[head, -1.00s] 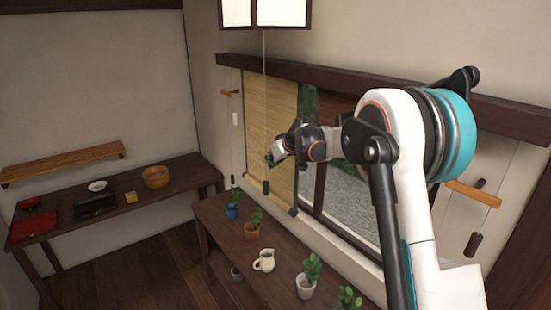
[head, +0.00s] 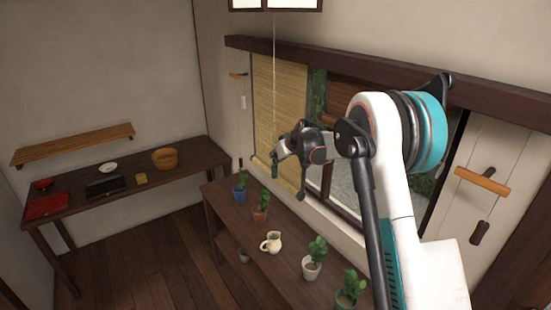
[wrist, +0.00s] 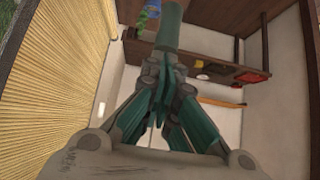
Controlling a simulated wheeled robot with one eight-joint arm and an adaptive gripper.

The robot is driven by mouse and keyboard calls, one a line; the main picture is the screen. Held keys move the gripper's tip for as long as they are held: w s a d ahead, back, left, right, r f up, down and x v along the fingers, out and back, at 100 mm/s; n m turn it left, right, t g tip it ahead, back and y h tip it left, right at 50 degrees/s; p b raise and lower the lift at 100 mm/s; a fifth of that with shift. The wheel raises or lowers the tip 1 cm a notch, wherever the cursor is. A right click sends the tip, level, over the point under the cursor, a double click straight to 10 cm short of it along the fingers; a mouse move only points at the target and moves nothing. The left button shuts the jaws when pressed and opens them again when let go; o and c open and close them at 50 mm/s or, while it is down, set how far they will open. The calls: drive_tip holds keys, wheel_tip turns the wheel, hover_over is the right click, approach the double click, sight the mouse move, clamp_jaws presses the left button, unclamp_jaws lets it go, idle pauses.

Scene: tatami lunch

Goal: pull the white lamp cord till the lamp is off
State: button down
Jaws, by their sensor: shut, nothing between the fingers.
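The lamp (head: 275,5) is cut off by the top edge of the head view; only the pale lower edge of its shade shows. I cannot tell whether it is lit. The thin pale cord (head: 274,75) hangs from it, in front of the blind, down to my gripper (head: 275,160). My gripper is shut; its dark fingers also show in the wrist view (wrist: 160,100). A teal cylinder (wrist: 168,28) shows just beyond the fingertips there, perhaps the cord's end piece. Whether the fingers touch the cord is hidden.
The bamboo blind (head: 285,110) hangs close behind my gripper. A dark table (head: 225,205) with potted plants and a cream jug (head: 271,242) stands below. Another table (head: 150,184) stands at the left. Floor is open between them.

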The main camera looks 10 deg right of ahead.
sight(276, 167)
wheel_tip(276, 167, down, 4)
drive_tip(key=b, duration=0.3)
drive_tip(key=shift+f, duration=0.1)
drive_tip(key=shift+s, duration=0.15)
drive_tip(key=v, duration=1.2)
idle(0.5)
idle(0.9)
